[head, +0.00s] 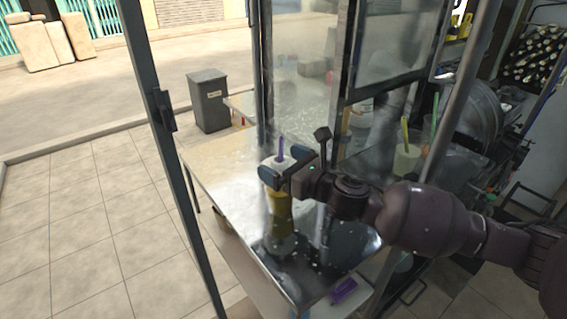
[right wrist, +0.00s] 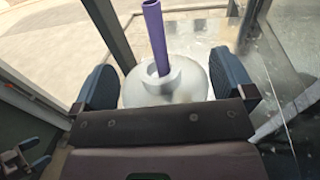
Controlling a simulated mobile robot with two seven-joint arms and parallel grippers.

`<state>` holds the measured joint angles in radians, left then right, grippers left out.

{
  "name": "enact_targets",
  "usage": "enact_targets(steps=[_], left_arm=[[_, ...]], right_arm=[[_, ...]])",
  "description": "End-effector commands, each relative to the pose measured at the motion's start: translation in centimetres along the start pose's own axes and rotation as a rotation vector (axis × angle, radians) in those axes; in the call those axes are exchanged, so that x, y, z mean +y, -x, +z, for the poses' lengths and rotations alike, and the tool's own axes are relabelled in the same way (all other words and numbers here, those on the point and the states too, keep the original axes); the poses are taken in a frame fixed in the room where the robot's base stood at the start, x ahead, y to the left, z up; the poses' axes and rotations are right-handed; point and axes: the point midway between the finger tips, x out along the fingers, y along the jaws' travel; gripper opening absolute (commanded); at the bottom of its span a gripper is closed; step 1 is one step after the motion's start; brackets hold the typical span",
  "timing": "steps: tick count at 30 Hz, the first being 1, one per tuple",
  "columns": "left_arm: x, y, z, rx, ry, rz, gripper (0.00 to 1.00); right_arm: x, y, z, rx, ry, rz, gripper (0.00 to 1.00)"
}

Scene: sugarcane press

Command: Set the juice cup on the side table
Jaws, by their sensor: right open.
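The juice cup (head: 278,208) has yellow juice, a pale lid and a purple straw. It is upright over the shiny metal side table (head: 222,178), and its base seems to meet the top, though reflections blur this. My right gripper (head: 283,164) is at the cup's lid, with one finger on each side. In the right wrist view the lid and straw of the cup (right wrist: 165,88) are between the spread fingers of this gripper (right wrist: 165,85), with small gaps on both sides. The cup's body is hidden there.
A dark post (head: 170,135) rises at the table's left edge, and glass panels (head: 305,75) stand behind. Another cup (head: 407,157) with a green straw is at the right. A grey bin (head: 209,101) stands beyond the table. The table's left part is clear.

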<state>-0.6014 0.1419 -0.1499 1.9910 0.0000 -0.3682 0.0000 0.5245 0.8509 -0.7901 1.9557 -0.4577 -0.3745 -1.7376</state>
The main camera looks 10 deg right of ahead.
Motion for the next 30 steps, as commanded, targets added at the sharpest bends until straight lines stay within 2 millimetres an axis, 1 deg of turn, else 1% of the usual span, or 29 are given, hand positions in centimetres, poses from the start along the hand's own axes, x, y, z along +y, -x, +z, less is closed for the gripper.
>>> enact_targets(steps=[5, 12, 18, 24, 30], left_arm=[[-0.1, 0.1, 0.3, -0.006, 0.0, -0.001, 1.0], [0.0, -0.1, 0.7, -0.008, -0.001, 0.0, 1.0], [0.0, -0.2, 0.9, -0.01, -0.001, 0.0, 1.0], [0.1, -0.4, 1.0, -0.008, -0.001, 0.001, 1.0], [0.1, -0.5, 0.8, -0.005, -0.002, 0.001, 1.0]], right_arm=[[-0.1, 2.1, -0.1, 0.002, 0.001, -0.001, 1.0], [-0.1, 6.7, -0.2, 0.003, 0.001, -0.001, 1.0], [0.0, 9.8, -0.2, 0.002, 0.0, 0.0, 1.0], [0.0, 11.5, -0.1, 0.001, 0.0, 0.0, 1.0], [0.0, 12.0, 0.1, -0.001, 0.001, 0.001, 1.0]])
